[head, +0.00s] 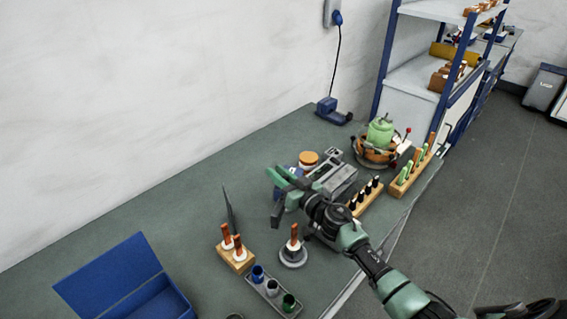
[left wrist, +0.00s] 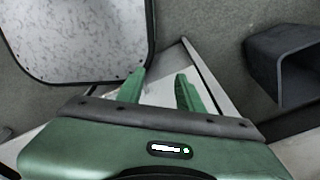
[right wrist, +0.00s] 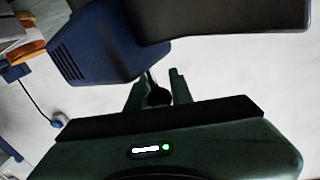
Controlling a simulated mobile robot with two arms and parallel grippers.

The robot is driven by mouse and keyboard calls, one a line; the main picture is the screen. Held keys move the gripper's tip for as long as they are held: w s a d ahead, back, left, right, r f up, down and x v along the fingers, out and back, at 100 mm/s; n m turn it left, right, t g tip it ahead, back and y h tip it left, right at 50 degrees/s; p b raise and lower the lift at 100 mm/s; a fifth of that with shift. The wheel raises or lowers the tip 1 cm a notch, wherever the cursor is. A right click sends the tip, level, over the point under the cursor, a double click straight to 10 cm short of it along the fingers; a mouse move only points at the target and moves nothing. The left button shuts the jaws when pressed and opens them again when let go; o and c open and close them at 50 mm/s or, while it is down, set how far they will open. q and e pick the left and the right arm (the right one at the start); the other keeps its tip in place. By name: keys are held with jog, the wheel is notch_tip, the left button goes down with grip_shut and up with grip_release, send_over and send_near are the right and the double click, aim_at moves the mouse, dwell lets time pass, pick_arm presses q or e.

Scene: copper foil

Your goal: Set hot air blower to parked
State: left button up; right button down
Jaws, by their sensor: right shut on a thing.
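The hot air blower shows in the right wrist view as a blue vented housing (right wrist: 95,45) joined to a dark grey body, just beyond my right gripper (right wrist: 157,88). The right fingers are shut on a dark part of it; the grip itself is partly hidden. In the head view my right gripper (head: 284,190) is above the bench, left of a grey metal fixture (head: 338,180). The arm and gripper hide most of the blower there. My left gripper (left wrist: 161,88) has its fingers apart with nothing between them; it is outside the head view.
The green bench (head: 180,215) holds a blue open box (head: 125,285), wooden tool blocks (head: 237,258), a tray of small cups (head: 271,289) and a green pot (head: 380,131). A blue corded unit (head: 331,111) stands by the wall. Shelves (head: 420,75) stand at the far right.

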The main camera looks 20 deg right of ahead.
jog(key=shift+w+r+m+h, duration=0.15)
jog(key=shift+m+h, duration=0.15)
jog(key=shift+h, duration=0.2)
jog(key=c, duration=1.3)
grip_release()
jog(key=shift+o, duration=0.2)
jog(key=v, duration=0.7)
jog(key=shift+s, duration=0.4)
jog(key=shift+d, duration=0.1)
